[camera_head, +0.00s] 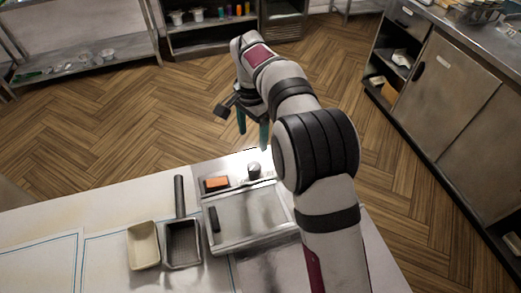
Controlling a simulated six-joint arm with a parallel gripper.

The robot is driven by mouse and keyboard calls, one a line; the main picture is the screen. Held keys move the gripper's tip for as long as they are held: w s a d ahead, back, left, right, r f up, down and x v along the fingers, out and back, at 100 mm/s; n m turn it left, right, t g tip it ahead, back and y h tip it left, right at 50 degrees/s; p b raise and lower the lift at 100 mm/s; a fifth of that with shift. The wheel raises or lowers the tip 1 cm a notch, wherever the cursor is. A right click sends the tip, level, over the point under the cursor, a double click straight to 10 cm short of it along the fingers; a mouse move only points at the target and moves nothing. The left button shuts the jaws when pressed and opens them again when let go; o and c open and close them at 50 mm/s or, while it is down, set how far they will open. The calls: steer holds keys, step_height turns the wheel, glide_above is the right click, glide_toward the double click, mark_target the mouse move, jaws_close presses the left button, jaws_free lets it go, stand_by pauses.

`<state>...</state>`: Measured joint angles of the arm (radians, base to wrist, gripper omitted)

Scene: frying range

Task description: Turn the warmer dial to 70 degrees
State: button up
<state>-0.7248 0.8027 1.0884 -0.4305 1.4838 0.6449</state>
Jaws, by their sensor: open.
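The warmer (246,214) is a metal box with a glass-like top and a dark handle at its left, standing at the far edge of the white counter. Its back strip carries an orange display (217,182) and a small dark round dial (254,169). The display's reading and the dial's setting are too small to read. My gripper (253,139) has two teal fingers pointing down, spread apart with nothing between them. It appears just above the dial in the picture, apart from it; its height over the dial is hard to tell.
A dark fryer basket (183,246) with a long handle and a cream tray (144,246) stand left of the warmer. The white counter (40,235) is mostly clear farther left. Steel cabinets (440,85) stand at the right, and shelves (85,60) stand at the back left.

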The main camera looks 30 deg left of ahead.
mark_target(254, 166)
step_height(254, 166, down, 13)
steer(key=shift+r, duration=0.1)
jaws_close()
stand_by(0.4)
